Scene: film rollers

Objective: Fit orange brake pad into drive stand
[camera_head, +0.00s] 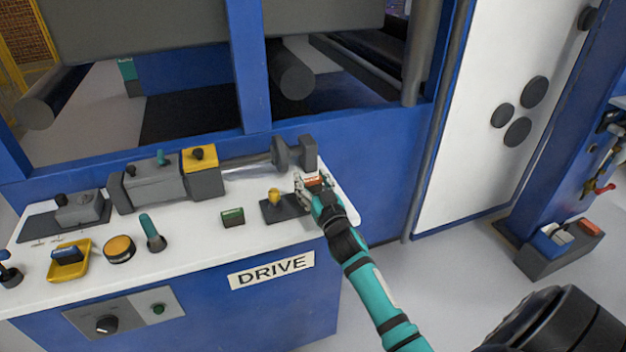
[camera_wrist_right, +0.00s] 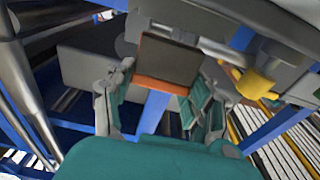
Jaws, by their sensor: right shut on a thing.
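My right gripper (camera_head: 308,184) is over the right end of the white bench top marked DRIVE. It is shut on the orange brake pad (camera_head: 315,181). In the wrist view the pad (camera_wrist_right: 160,85) shows a dark brown face with an orange edge, between the two fingers (camera_wrist_right: 160,100). A dark stand with a yellow knob (camera_head: 275,196) is just left of the gripper; the knob also shows in the wrist view (camera_wrist_right: 258,84). I cannot tell whether the pad touches the stand. My left gripper is not in view.
A grey shaft unit with an upright end block (camera_head: 309,152) stands behind the gripper. A grey box (camera_head: 560,250) with coloured blocks is on the floor at right.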

